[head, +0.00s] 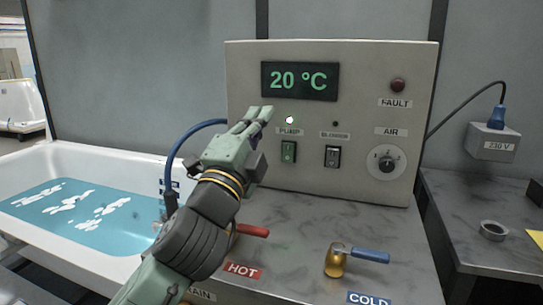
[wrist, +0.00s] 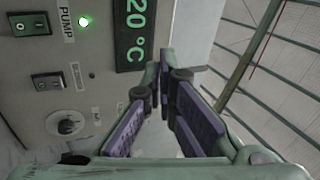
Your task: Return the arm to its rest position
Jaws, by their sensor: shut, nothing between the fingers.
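My arm rises from the bottom of the head view, with my gripper (head: 257,116) in front of the left part of the grey control panel (head: 340,185). In the wrist view my gripper (wrist: 162,78) has its dark purple pads drawn together at the tips, with nothing held. The panel display (head: 300,81) reads 20 °C. The green pump lamp (head: 289,120) is lit above the green pump switch (head: 288,152). The blower switch (head: 332,156) is black, and its lamp is dark. How far the fingertips are from the panel is hard to tell.
A white bathtub (head: 115,153) with blue water stands at left. The red hot lever (head: 252,230) and blue cold lever (head: 370,256) stand on the counter below the panel. A metal ring (head: 493,230) lies on the right counter. Railings (wrist: 262,75) show in the wrist view.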

